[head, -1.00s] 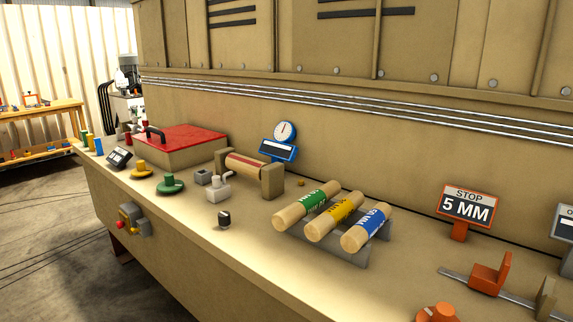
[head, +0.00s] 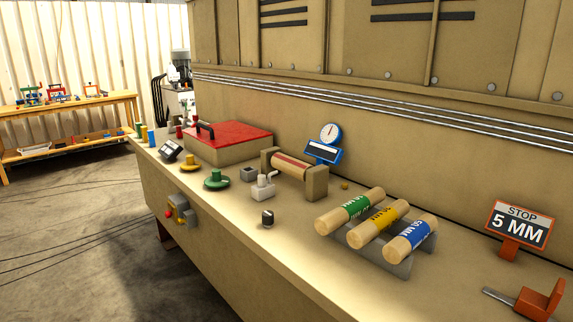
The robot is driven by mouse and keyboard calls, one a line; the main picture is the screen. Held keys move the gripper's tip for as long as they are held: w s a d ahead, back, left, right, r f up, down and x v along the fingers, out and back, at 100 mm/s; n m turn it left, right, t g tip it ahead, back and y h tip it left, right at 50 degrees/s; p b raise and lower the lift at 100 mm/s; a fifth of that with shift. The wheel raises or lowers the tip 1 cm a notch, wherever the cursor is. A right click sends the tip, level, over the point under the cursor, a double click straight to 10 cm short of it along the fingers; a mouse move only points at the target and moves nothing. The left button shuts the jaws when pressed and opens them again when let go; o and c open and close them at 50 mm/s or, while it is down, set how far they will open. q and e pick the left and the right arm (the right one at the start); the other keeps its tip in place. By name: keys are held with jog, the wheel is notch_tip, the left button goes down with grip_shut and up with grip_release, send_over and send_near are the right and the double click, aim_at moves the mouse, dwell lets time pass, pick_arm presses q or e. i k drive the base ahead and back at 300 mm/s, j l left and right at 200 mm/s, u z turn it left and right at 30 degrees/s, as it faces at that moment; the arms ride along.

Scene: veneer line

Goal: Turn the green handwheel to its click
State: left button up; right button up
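The green handwheel (head: 216,180) lies flat on the beige bench top, left of centre in the head view. It has a round rim and a raised hub or knob on top. A similar yellow handwheel (head: 190,163) sits just behind and left of it. I cannot read any click mark or the wheel's turn position at this size. Neither of my grippers shows in the head view, and nothing touches the green handwheel.
A grey block (head: 249,174) and a pale clamp-like piece (head: 263,188) stand right of the wheel. A small dark-topped knob (head: 268,218) is nearer the front. A red-lidded box (head: 228,142) is behind. A switch box (head: 181,212) projects from the bench front.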

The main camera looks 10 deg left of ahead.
aim_at(217, 181)
jog(key=i+j+z, duration=0.35)
jog(key=j, duration=0.75)
jog(key=i+j+z, duration=0.1)
jog(key=j+z, duration=0.3)
jog(key=j, duration=0.7)
jog(key=j+z, duration=0.35)
jog(key=j, duration=0.8)
